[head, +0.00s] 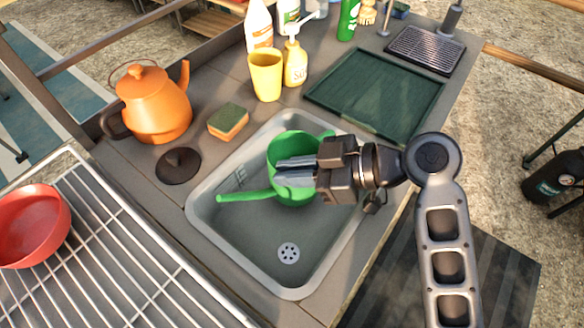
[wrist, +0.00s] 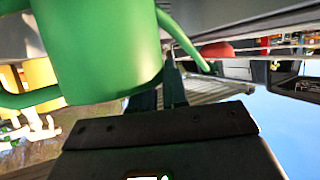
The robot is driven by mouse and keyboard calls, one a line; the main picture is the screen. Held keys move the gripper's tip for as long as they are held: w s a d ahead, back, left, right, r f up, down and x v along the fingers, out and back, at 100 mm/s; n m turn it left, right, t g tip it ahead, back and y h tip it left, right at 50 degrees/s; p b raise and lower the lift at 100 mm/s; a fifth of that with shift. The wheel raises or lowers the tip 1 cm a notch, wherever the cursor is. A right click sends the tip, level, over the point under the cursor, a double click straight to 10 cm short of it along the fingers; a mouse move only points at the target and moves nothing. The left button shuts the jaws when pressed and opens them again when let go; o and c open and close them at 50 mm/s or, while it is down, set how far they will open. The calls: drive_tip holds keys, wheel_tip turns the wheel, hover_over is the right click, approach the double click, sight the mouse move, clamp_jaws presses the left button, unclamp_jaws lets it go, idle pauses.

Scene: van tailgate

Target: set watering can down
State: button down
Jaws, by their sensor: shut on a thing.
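The green watering can (head: 292,146) is in the head view, over the grey sink basin (head: 235,240), with its spout pointing to the lower left. My gripper (head: 292,172) reaches in from the right and is shut on the can. I cannot tell whether the can's base touches the sink floor. In the wrist view the can (wrist: 100,50) fills the upper left, with its spout to the right; my gripper (wrist: 172,85) shows its fingers beside the can, partly hidden by it.
The drain (head: 288,253) lies bare in the basin. A sponge (head: 228,121), a dark round disc (head: 178,166) and an orange kettle (head: 153,105) stand left of the sink. A yellow cup (head: 266,75) and soap bottle (head: 295,62) stand behind. A green tray (head: 375,95) lies behind right; a red bowl (head: 32,225) sits on a rack (head: 110,255).

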drive_tip(key=shift+f+b, duration=0.3)
drive_tip(key=shift+f, duration=0.15)
drive_tip(key=c, duration=1.1)
unclamp_jaws()
drive_tip(key=shift+r, duration=0.15)
drive_tip(key=v, duration=0.8)
drive_tip(key=r+v, duration=0.1)
drive_tip(key=v, duration=0.3)
